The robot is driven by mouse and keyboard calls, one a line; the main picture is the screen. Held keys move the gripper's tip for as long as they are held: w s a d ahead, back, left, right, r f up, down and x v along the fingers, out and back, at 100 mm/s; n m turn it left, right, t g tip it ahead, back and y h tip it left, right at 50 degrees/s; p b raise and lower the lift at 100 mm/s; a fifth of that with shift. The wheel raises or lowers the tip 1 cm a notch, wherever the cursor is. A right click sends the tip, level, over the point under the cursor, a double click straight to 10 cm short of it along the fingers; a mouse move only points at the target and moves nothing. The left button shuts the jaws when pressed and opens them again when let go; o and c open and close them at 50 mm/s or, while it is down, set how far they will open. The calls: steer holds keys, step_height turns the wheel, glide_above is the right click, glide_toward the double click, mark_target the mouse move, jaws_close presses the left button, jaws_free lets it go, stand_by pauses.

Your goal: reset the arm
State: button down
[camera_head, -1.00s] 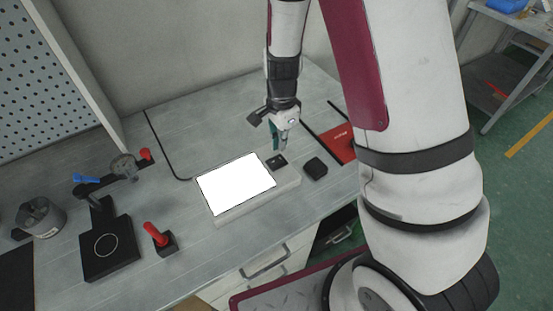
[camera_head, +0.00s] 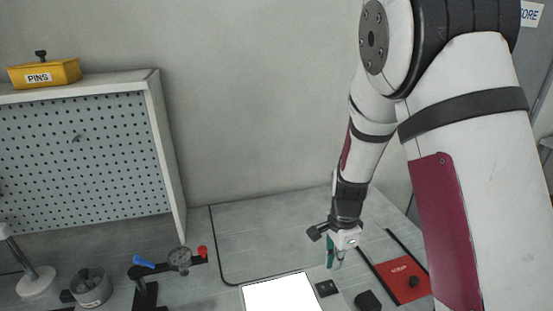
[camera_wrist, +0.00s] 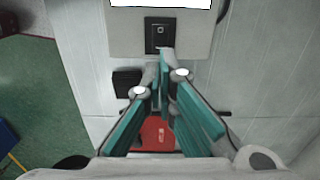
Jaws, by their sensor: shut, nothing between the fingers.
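My gripper (camera_head: 333,262) hangs from my arm over the right part of the grey workbench, just behind a small black square switch (camera_head: 326,288). It is shut and empty. In the wrist view its green fingers (camera_wrist: 163,58) come together at the tips, just below the black switch (camera_wrist: 160,33). The fingertips look above the bench; the exact gap cannot be told. A white lit panel (camera_head: 284,293) lies in front and to the left of the gripper, cut by the lower edge of the head view.
A red box (camera_head: 402,279) and a black block (camera_head: 367,300) lie right of the gripper. At left stand a clamp device with red and blue handles (camera_head: 180,261), a grey cylinder (camera_head: 91,287) and a pegboard (camera_head: 85,160) with a yellow PINS bin (camera_head: 45,74). The bench behind the panel is clear.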

steer(key=s+a+r+n+t+y, duration=0.1)
steer(key=s+r+n, duration=0.3)
steer(key=r, duration=0.5)
steer(key=s+r+n+t, duration=0.2)
steer(key=s+r+n, duration=0.1)
steer(key=r, duration=0.6)
steer(key=s+r+n+t, duration=0.1)
steer(key=s+r+n, duration=0.3)
steer(key=s, duration=0.3)
steer(key=s+d+r+n+t+h, duration=0.1)
steer(key=s+r+n, duration=0.3)
steer(key=s, duration=0.3)
steer(key=shift+s+d+r+n, duration=0.15)
steer(key=shift+s+r+n, duration=0.2)
steer(key=shift+r, duration=0.35)
